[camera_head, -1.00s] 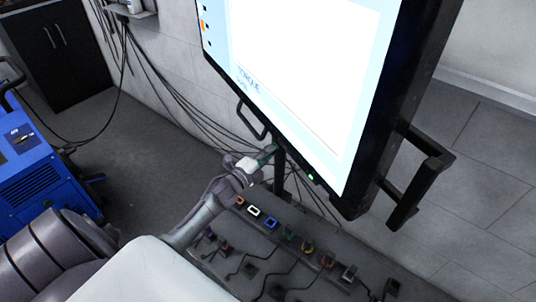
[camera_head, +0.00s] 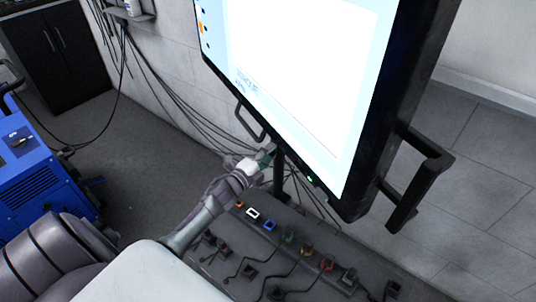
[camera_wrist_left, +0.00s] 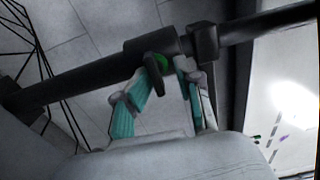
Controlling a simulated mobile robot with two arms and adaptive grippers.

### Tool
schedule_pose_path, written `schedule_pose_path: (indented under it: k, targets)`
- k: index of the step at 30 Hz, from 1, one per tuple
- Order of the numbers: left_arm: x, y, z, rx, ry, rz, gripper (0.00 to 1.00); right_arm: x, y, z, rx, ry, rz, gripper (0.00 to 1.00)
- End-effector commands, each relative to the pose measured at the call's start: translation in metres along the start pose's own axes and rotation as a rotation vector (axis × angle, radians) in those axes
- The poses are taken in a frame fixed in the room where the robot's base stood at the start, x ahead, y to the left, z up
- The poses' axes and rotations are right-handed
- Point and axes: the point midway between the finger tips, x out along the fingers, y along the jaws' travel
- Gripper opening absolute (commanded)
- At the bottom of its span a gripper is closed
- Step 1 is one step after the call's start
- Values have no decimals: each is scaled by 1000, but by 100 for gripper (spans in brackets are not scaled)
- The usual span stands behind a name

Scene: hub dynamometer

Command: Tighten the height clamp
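The height clamp (camera_wrist_left: 152,47) is a black collar around a dark post (camera_wrist_left: 85,77) in the left wrist view. A dark lever and a green round end show at the collar, near my fingertips. My left gripper (camera_wrist_left: 173,85) has its two teal-padded fingers apart, reaching up to the clamp. I cannot tell whether a finger touches the lever. In the head view my left gripper (camera_head: 266,158) is beside the post (camera_head: 279,178), just under the screen's lower edge, and the clamp is mostly hidden there. My right gripper is not in view.
A large lit screen (camera_head: 300,75) with a black side handle (camera_head: 425,178) hangs close above the gripper. Cables run along the wall behind. A dark base (camera_head: 300,255) with several coloured connectors lies below. A blue machine (camera_head: 35,185) stands at the left.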

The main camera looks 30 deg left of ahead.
Motion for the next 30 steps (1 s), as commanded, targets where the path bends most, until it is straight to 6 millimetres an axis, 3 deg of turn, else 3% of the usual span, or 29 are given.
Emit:
schedule_pose_path:
  k: [8, 21, 30]
  targets:
    - [-13, 3, -1, -3, 1, 4, 34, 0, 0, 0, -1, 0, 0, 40]
    - [-100, 2, -1, -2, 2, 4, 34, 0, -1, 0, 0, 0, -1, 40]
    - [-119, 0, -1, -1, 2, 0, 34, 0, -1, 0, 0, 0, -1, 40]
